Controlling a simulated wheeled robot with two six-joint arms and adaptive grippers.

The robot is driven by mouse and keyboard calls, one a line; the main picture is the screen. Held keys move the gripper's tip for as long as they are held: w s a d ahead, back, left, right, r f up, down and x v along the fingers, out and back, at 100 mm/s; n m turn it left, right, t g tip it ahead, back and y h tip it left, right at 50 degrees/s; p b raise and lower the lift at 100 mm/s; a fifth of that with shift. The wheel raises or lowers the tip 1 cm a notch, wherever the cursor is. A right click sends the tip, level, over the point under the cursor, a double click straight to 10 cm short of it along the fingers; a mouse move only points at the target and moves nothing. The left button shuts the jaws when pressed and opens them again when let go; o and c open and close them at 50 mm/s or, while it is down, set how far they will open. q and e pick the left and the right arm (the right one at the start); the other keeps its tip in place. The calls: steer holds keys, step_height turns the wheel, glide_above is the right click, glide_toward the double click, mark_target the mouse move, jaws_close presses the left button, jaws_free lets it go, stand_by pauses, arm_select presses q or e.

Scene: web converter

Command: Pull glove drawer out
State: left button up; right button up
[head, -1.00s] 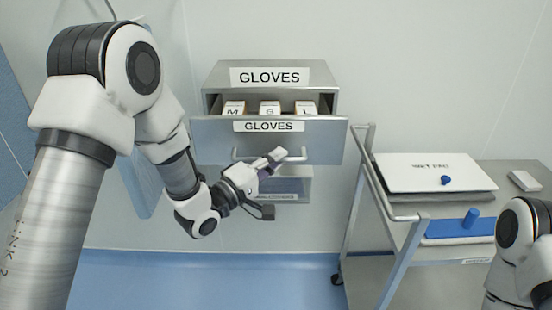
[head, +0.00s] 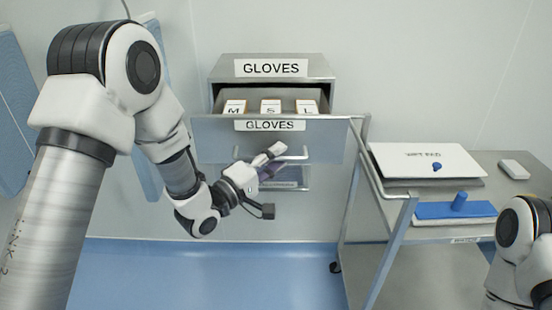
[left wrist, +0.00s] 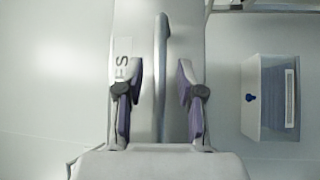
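The glove drawer (head: 215,140) is a grey metal drawer labelled GLOVES. It stands partly out of the cabinet (head: 322,68). Glove boxes marked M (head: 235,106), S (head: 270,106) and L (head: 306,106) lie inside it. A bar handle (head: 296,157) runs across its front. My left gripper (head: 272,160) is at the handle. In the left wrist view, the handle (left wrist: 161,60) passes between the two spread fingers, with a visible gap on each side. My right gripper is out of view; only part of the right arm shows.
A metal cart (head: 395,205) stands close to the right of the drawer. The blue floor (head: 200,270) in front of the drawer looks clear.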

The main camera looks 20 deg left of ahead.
arm_select(q)
steer(key=v, duration=1.2)
